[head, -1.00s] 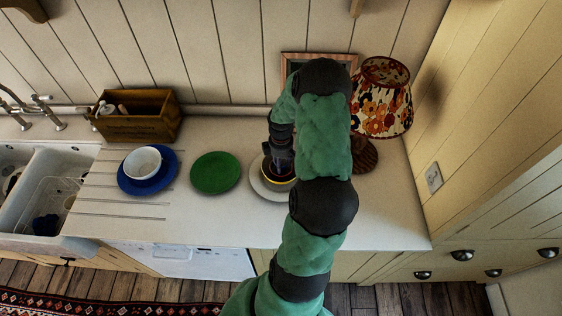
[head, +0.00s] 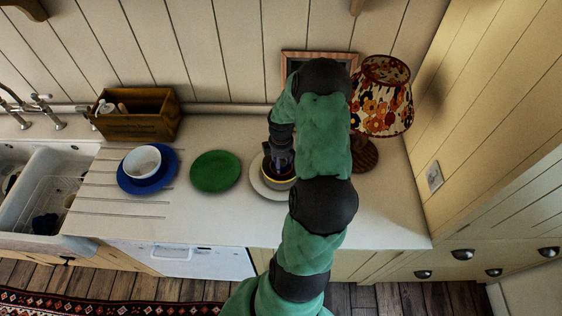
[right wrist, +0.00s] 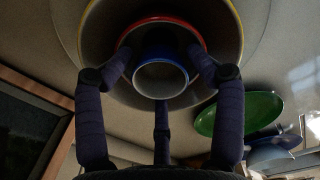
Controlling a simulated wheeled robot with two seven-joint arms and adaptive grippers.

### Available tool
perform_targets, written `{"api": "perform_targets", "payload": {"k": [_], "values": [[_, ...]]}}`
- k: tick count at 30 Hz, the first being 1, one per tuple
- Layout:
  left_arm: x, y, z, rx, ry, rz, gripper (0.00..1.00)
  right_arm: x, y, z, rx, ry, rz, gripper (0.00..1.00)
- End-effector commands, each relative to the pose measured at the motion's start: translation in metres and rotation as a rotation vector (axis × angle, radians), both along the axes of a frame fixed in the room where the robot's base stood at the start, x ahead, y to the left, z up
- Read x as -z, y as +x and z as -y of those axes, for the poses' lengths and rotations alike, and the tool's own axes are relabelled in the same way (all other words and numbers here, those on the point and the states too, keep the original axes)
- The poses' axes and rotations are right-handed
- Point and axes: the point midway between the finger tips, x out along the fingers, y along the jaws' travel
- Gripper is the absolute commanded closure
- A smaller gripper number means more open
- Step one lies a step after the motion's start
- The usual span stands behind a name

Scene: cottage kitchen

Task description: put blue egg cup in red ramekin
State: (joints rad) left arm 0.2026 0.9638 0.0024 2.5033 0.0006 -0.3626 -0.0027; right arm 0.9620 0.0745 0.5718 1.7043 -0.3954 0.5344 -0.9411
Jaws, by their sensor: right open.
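The blue egg cup (right wrist: 160,78) shows in the right wrist view, its round blue rim facing the camera. It appears to sit within the red-rimmed ramekin (right wrist: 160,20), whose rim curves around it. The ramekin is inside a larger bowl with a yellow rim (right wrist: 238,20). My right gripper (right wrist: 163,62) is open, its fingers on either side of the egg cup and apart from each other. In the head view my right gripper (head: 281,155) is over the bowl (head: 280,181), and the egg cup and ramekin are mostly hidden there. My left gripper is out of view.
A pale plate (head: 262,189) lies under the bowl. To its left are a green plate (head: 215,171) and a blue plate (head: 128,180) with a white bowl (head: 142,161). A patterned lamp (head: 381,110) stands close on the right. A wooden caddy (head: 140,118) and the sink are farther left.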

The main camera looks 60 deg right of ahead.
Motion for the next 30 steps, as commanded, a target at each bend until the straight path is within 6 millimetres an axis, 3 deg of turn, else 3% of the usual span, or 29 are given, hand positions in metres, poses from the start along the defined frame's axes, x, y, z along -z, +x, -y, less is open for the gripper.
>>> {"api": "perform_targets", "payload": {"k": [11, 24, 30], "values": [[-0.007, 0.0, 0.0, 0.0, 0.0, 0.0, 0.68, -0.009, -0.001, 0.0, 0.0, 0.001, -0.001, 0.31], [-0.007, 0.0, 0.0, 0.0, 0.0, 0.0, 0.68, -0.092, 0.0, 0.0, 0.0, -0.002, 0.002, 0.31], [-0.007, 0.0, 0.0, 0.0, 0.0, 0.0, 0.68, -0.118, 0.0, 0.0, 0.0, 0.0, 0.0, 0.31]]}}
